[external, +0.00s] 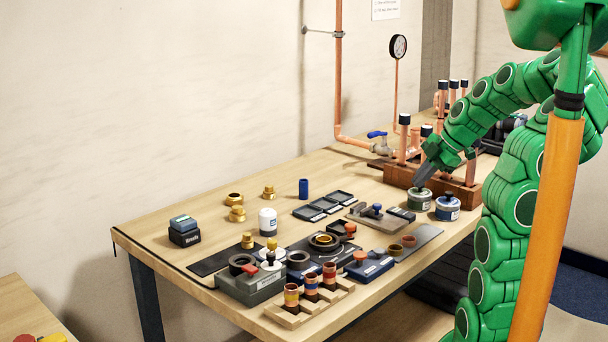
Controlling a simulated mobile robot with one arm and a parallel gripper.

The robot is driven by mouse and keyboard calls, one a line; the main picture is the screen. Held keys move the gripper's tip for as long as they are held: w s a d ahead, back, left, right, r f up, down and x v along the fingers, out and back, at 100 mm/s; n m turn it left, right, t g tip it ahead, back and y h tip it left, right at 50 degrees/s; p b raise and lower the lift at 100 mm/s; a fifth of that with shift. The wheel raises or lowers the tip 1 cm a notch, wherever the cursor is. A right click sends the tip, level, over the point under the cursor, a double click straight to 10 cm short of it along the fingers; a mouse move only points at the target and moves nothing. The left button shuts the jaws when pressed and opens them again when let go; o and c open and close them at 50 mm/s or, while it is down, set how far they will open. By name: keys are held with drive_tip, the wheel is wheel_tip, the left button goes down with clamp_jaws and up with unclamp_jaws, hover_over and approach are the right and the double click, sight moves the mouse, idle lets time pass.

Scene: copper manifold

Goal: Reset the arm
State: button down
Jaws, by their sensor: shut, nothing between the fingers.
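My green arm comes in from the right and reaches over the far right part of the wooden workbench (165,235). My gripper (418,184) points down and to the left, its dark fingers shut with nothing between them. Its tips are just above or at the top of a small round tin (419,200) with a dark lid. I cannot tell whether they touch it. A second tin (447,208) with a blue label stands just to the right.
Behind my gripper stands a wooden rack (398,174) with upright copper pipes. A blue-handled valve (378,143) is at the wall. Fittings, tools and a stepped wooden holder (285,316) crowd the near bench.

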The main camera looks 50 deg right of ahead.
drive_tip(key=shift+s+d+r, duration=0.1)
drive_tip(key=shift+r, duration=0.1)
idle(0.5)
drive_tip(key=s+a+r+m+g, duration=0.2)
drive_tip(key=a+m, duration=0.1)
drive_tip(key=a, duration=0.8)
drive_tip(key=s+a+r+m+g, duration=0.2)
drive_tip(key=s+a, duration=0.1)
drive_tip(key=a, duration=0.8)
drive_tip(key=s+a+m+g+h, duration=0.1)
drive_tip(key=s+a+m, duration=0.3)
drive_tip(key=s, duration=0.4)
drive_tip(key=s+a+m+g+h, duration=0.2)
drive_tip(key=s+a+m, duration=0.3)
drive_tip(key=s, duration=0.3)
drive_tip(key=shift+s+f+m+g, duration=0.2)
drive_tip(key=shift+s+m+g, duration=0.15)
drive_tip(key=shift+m, duration=0.25)
